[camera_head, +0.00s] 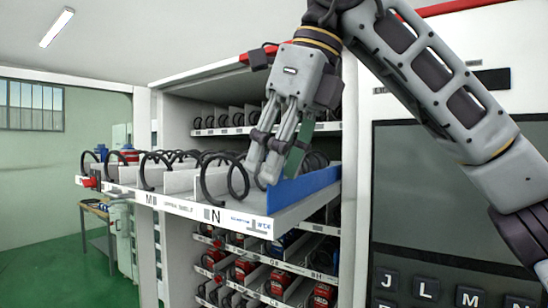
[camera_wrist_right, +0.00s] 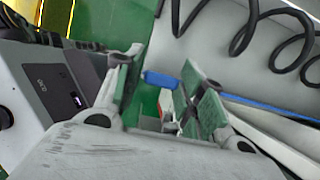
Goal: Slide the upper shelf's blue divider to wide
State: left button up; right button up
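The upper shelf (camera_head: 180,205) is pulled out of the machine, with black spiral coils and white dividers on it. The blue divider (camera_head: 312,185) stands along its right side, running from the front back towards the cabinet. My right gripper (camera_head: 272,172) points down over the shelf, just left of the blue divider. In the right wrist view its green-padded fingers (camera_wrist_right: 165,75) are apart with nothing gripped. There the blue divider (camera_wrist_right: 270,108) shows as a strip running behind the right-hand finger, its end visible between the fingers. Contact cannot be told. My left gripper is out of view.
Large black coils (camera_head: 212,180) stand close left of my right gripper. Lower shelves (camera_head: 280,265) hold several red and black items. A keypad panel (camera_head: 425,285) and dark screen are at the right. A table (camera_head: 97,208) stands far left.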

jog(key=shift+o, duration=0.5)
jog(key=shift+s+d, duration=0.15)
jog(key=shift+r, duration=0.1)
jog(key=v, duration=1.1)
jog(key=shift+r, duration=0.35)
jog(key=shift+s+d, duration=0.1)
jog(key=shift+d, duration=0.05)
dwell(0.9)
